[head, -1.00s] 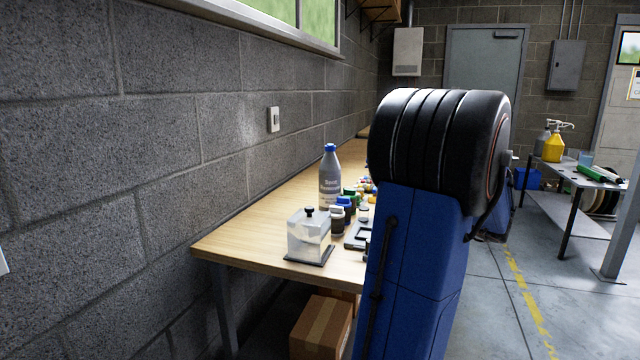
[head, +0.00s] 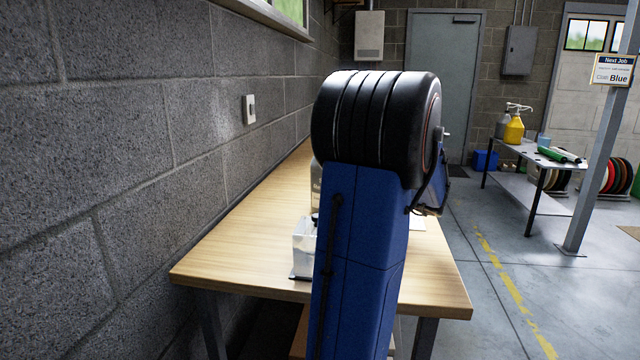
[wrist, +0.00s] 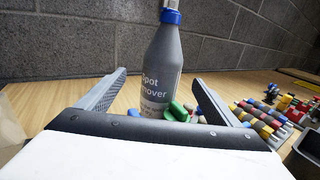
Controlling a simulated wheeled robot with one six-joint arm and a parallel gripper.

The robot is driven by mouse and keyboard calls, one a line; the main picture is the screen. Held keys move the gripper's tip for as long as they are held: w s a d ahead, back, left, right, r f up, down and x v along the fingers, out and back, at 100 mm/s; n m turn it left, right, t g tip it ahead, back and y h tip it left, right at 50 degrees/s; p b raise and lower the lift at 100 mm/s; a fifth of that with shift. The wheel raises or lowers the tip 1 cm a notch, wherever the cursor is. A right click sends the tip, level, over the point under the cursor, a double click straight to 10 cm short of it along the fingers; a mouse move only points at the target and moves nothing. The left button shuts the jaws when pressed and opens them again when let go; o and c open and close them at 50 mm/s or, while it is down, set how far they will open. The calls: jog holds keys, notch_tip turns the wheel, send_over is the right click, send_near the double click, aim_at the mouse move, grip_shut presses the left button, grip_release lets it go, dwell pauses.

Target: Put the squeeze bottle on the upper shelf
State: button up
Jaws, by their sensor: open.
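A grey squeeze bottle with a blue cap and a label ending in "mover" (wrist: 163,65) stands upright on the wooden bench (wrist: 225,80). My gripper (wrist: 160,77) is open and empty in the wrist view, with one finger on each side of the bottle in the picture. The bottle appears to be ahead of the fingertips, and no contact shows. In the head view only a sliver of the bottle (head: 316,185) shows behind my blue arm, which hides the gripper. I cannot make out the upper shelf clearly; only a brown edge high on the wall (head: 345,4) shows.
Green and colored small items (wrist: 262,118) lie right of the bottle. The grey block wall (head: 130,150) runs along the bench's left. A metal table (head: 525,150) stands right, beyond open floor.

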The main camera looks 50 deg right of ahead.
aim_at(314, 168)
jog(key=shift+w+d+f, duration=0.1)
jog(key=shift+w+d, duration=0.05)
jog(key=shift+w, duration=2.25)
jog(key=shift+w+d+f, duration=0.1)
jog(key=shift+w+d, duration=0.05)
jog(key=shift+w, duration=2.2)
jog(key=shift+w+d+f, duration=0.1)
jog(key=shift+w+d, duration=0.05)
jog(key=shift+w, duration=2.25)
jog(key=shift+r, duration=0.1)
jog(key=c, duration=1.7)
jog(key=shift+r, duration=0.1)
